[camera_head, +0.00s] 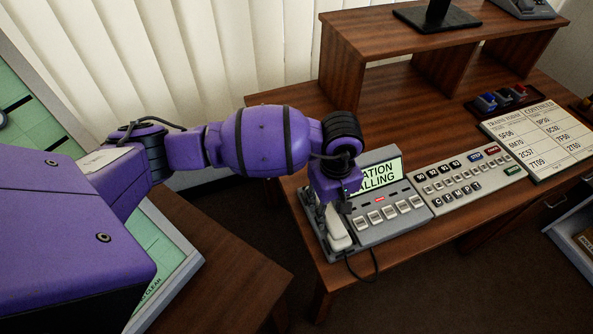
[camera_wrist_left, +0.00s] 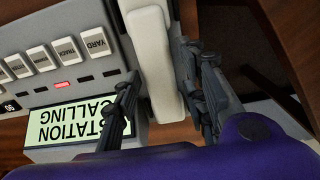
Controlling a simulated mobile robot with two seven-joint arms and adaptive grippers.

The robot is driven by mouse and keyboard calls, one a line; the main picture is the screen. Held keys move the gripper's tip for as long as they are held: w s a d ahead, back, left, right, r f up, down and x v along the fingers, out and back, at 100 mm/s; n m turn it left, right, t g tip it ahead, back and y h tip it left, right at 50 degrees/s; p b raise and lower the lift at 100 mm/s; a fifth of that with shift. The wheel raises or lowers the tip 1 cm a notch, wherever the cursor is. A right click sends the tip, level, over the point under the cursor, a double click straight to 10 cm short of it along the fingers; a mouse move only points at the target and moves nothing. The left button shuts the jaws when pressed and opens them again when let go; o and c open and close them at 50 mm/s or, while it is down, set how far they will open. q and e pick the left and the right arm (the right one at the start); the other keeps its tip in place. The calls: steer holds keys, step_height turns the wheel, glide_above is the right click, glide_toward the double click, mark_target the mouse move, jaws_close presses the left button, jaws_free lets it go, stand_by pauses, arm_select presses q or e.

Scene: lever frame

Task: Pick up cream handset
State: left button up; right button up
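The cream handset (camera_wrist_left: 155,60) lies on the left side of the grey telephone panel. In the head view its lower end (camera_head: 337,241) shows below my left gripper, and a dark cord hangs from that end. My left gripper (camera_head: 335,206) points down over the handset. In the left wrist view its two fingers (camera_wrist_left: 162,72) are apart, one on each side of the handset. Whether either finger touches it, I cannot tell. The upper part of the handset is hidden by the gripper in the head view. My right gripper is not in view.
The panel has a lit "STATION CALLING" screen (camera_head: 370,176) and a row of buttons. To its right are a button panel (camera_head: 466,180) and a white train board (camera_head: 541,140). A wooden shelf (camera_head: 440,28) stands behind. The desk's front edge is close to the handset.

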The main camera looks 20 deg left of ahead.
arm_select(q)
steer(key=shift+w+f, duration=0.15)
steer(key=shift+f, duration=0.55)
steer(key=shift+w+f, duration=0.1)
steer(key=shift+f, duration=0.6)
steer(key=shift+c, duration=0.5)
jaws_close()
steer(key=shift+r, duration=0.15)
